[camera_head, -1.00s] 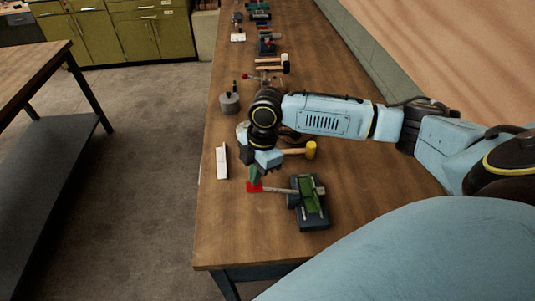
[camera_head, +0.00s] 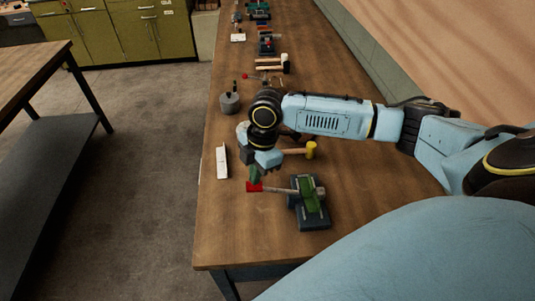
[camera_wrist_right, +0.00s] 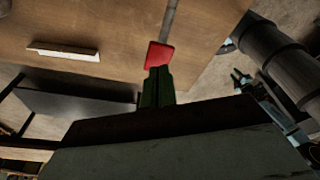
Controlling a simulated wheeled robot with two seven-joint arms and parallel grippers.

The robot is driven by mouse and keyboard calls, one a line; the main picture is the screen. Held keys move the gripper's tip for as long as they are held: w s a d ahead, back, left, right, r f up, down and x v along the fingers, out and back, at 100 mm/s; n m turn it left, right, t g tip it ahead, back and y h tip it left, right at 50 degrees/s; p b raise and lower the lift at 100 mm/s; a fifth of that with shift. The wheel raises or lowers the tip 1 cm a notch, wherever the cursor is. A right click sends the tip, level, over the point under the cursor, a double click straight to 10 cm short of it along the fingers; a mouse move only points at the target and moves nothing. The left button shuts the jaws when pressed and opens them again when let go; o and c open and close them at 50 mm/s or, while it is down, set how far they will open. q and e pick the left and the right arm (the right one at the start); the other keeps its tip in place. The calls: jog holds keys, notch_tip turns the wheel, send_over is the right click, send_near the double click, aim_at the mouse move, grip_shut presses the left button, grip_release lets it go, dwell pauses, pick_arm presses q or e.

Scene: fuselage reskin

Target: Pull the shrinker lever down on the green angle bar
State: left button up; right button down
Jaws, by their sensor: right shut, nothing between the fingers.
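The shrinker (camera_head: 309,218) is a dark block tool near the front of the bench, with a green piece (camera_head: 308,198), likely the angle bar, on its top. Its thin grey lever (camera_head: 278,190) reaches left and ends in a red handle (camera_head: 254,187). My right gripper (camera_head: 254,176) comes down from above with green fingertips right at the red handle. In the right wrist view the shut fingers (camera_wrist_right: 157,86) meet the edge of the red handle (camera_wrist_right: 159,55); nothing shows between them. Whether they press on it I cannot tell. My left gripper is out of view.
A white angled strip (camera_head: 222,161) lies near the bench's left edge. A yellow-headed mallet (camera_head: 311,150) lies just behind the shrinker. A grey round weight (camera_head: 229,103) and several tools stand farther back. The bench (camera_head: 240,235) is clear at the front left.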

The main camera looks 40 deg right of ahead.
aim_at(258, 185)
dwell(0.4)
jog(key=shift+f+b, duration=1.45)
jog(key=shift+f, duration=2.05)
jog(key=shift+d+r, duration=0.1)
notch_tip(258, 185, up, 4)
jog(key=p, duration=0.4)
jog(key=shift+s+p, duration=0.1)
jog(key=shift+p, duration=0.2)
notch_tip(258, 185, up, 5)
jog(key=p, duration=0.4)
jog(key=shift+f+p, duration=0.2)
jog(key=shift+p, duration=0.1)
jog(key=shift+r+p, duration=1.05)
jog(key=shift+r, duration=0.3)
